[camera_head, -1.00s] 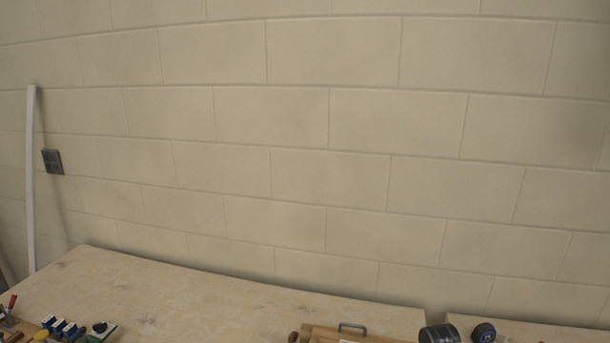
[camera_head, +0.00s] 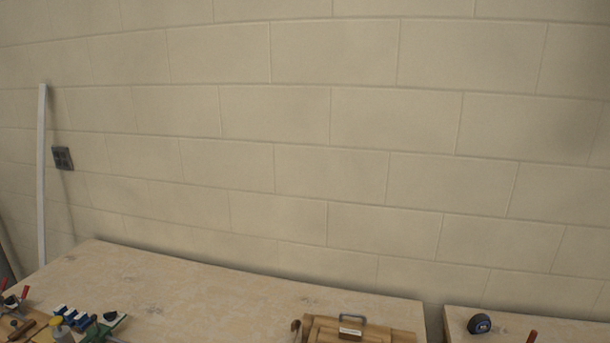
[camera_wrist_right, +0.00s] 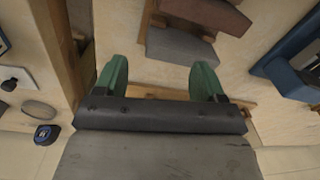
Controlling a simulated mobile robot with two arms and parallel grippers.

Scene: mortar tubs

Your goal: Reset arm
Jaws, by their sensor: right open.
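My right gripper (camera_wrist_right: 158,82) shows in the right wrist view with its two green fingers spread apart. The gap between them holds nothing. A wooden board and a brown-and-grey block (camera_wrist_right: 185,42) lie beyond the fingertips. My grippers do not show in the head view.
A pale worktop (camera_head: 200,290) runs along a block wall. A wooden box with a handle (camera_head: 360,331) stands at its front edge. Tools and small blue-topped items (camera_head: 72,318) lie at left. A dark tape measure (camera_head: 479,324) sits on the right worktop, past a gap.

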